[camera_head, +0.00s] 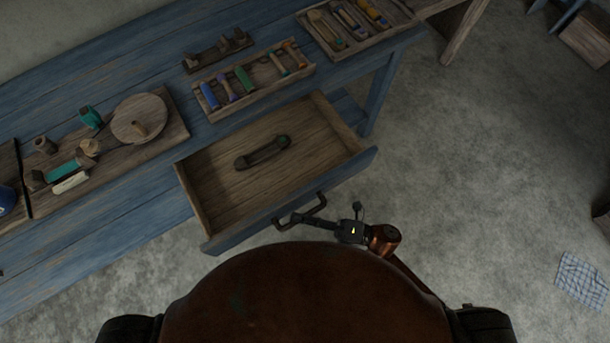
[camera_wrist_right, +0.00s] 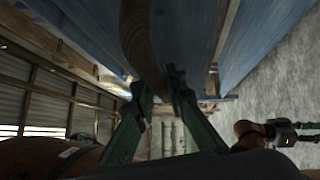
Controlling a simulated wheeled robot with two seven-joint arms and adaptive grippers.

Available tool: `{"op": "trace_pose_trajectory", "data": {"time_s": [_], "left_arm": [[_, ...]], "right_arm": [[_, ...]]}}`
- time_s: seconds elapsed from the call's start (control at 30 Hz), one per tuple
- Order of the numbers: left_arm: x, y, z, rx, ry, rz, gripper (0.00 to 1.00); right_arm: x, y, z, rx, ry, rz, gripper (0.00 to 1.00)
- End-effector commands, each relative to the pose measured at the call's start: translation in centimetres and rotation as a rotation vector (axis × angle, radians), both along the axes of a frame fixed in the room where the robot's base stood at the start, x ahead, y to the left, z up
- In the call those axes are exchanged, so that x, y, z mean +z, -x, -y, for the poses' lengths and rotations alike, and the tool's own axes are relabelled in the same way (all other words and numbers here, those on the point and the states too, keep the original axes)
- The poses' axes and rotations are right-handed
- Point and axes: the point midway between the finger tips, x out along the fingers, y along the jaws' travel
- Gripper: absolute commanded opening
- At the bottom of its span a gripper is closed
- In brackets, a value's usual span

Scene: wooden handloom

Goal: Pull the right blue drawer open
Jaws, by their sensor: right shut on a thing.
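The blue-fronted drawer (camera_head: 290,213) stands pulled out from the blue table, its bare wooden inside showing. A dark curved handle (camera_head: 318,205) is on its front. My right gripper (camera_head: 292,220) is at this handle, shut on its near left part. In the right wrist view, the fingers of my right gripper (camera_wrist_right: 162,90) close around the curved handle bar (camera_wrist_right: 143,45), with blue wood beside it. My left gripper does not show in the head view.
A dark wooden piece (camera_head: 262,153) lies in the drawer. The blue table (camera_head: 120,55) bears a tool tray (camera_head: 312,72), another tray (camera_head: 347,52) and a board (camera_head: 177,135) with a round wooden disc. Grey floor (camera_head: 450,170) is clear right of the drawer; a checked cloth (camera_head: 582,280) lies there.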

Motion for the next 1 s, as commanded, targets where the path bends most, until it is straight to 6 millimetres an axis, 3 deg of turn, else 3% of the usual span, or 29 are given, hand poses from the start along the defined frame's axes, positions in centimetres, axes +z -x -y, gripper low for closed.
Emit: {"op": "trace_pose_trajectory", "data": {"time_s": [0.53,0.57,0.8,1.0], "left_arm": [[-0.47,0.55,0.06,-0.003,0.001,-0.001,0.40],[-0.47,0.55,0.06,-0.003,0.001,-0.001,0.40],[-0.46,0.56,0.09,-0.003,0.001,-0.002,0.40],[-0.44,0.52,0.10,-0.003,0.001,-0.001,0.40]], "right_arm": [[-0.09,0.95,-0.05,0.018,0.002,0.000,0.00],[-0.09,0.95,-0.04,0.018,0.002,0.000,0.12],[-0.04,0.95,-0.06,0.018,0.001,0.000,0.29],[-0.02,0.96,-0.08,0.018,0.001,0.000,0.30]]}}
